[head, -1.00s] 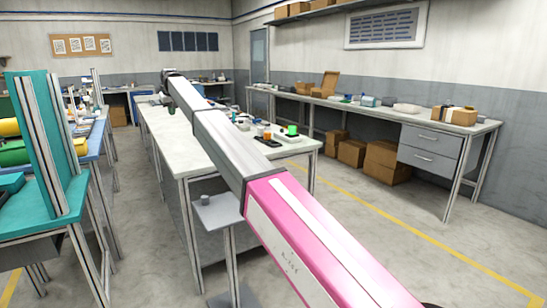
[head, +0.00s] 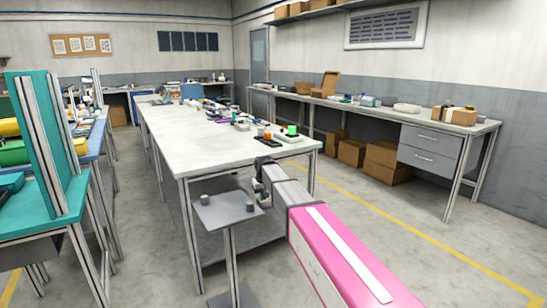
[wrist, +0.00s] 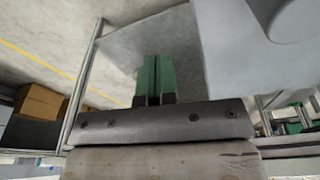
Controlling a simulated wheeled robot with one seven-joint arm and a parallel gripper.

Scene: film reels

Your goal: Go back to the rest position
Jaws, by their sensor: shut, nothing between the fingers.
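My gripper shows in the wrist view (wrist: 153,62), its two green fingers side by side and touching, with nothing between them. In the head view my arm reaches in from the lower right and is folded short. Its dark end is beside the small grey stand (head: 222,214), in front of the long workbench. The fingertips are too small to make out there. A small grey cylinder (head: 204,200) stands on the stand's top.
The long white workbench (head: 190,135) has several small items along its right side. A teal rack (head: 45,145) is at the left. A side bench with drawers (head: 430,150) and cardboard boxes (head: 382,160) line the right wall. Floor between them is clear.

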